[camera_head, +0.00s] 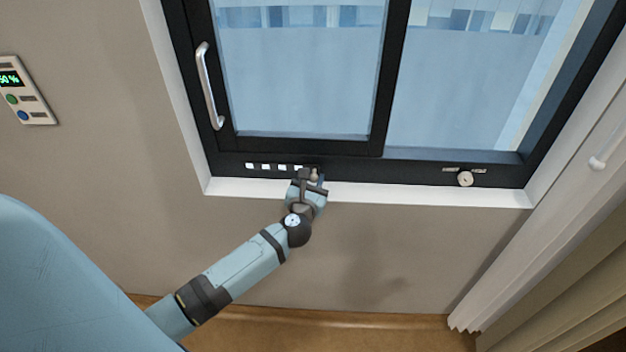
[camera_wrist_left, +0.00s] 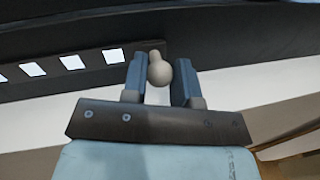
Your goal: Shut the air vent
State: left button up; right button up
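The air vent is a row of bright white slots (camera_head: 273,167) in the dark bottom rail of the window, and several slots look open. The slots also show at the left of the left wrist view (camera_wrist_left: 72,62). A small pale round knob (camera_wrist_left: 160,72) sits at the right end of the row. My left gripper (camera_head: 314,174) is at this knob. My right gripper is in neither view.
The window has a metal handle (camera_head: 209,88) on its sliding pane. A round lock (camera_head: 465,179) sits on the rail to the right. A white sill (camera_head: 420,194) runs below. A wall panel (camera_head: 27,92) is at left, a curtain (camera_head: 560,215) at right.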

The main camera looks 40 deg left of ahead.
pick_arm(q)
grip_shut()
jog(key=shift+s+a+p, duration=0.4)
jog(key=shift+s+a, duration=0.3)
jog(key=shift+a, duration=0.35)
jog(key=o, duration=0.7)
grip_release()
jog(key=shift+a, duration=0.1)
jog(key=shift+o, duration=0.6)
